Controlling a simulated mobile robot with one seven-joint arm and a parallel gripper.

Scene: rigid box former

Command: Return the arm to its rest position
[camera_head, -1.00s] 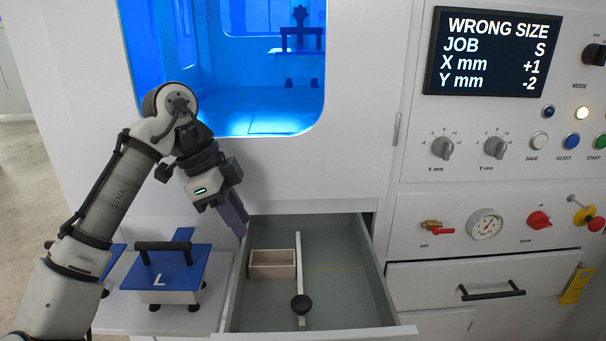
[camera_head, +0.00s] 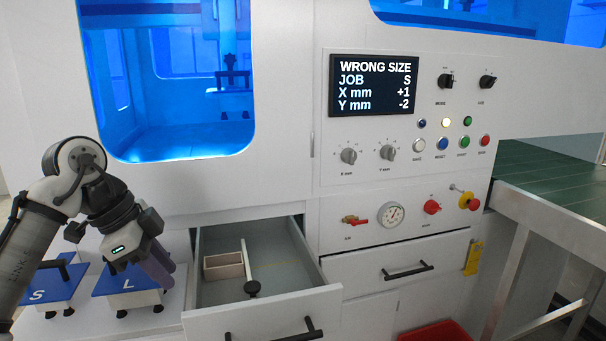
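My gripper (camera_head: 160,270) is at the lower left, pointing down and to the right, beside the left wall of the open drawer. Its purple-grey fingers look close together, but the gap between them does not show clearly. I see nothing held in it. My arm folds up from the lower left corner. Behind and below the gripper stands the blue-topped block marked L (camera_head: 113,285), partly hidden. The blue-topped block marked S (camera_head: 42,288) stands to its left, partly behind my arm.
The open drawer (camera_head: 300,270) holds a small wooden box (camera_head: 223,266) and a rod with a black knob. The panel screen (camera_head: 374,85) reads WRONG SIZE, JOB S, X +1, Y -2. A green conveyor (camera_head: 555,180) is at the right, a red bin (camera_head: 435,332) below.

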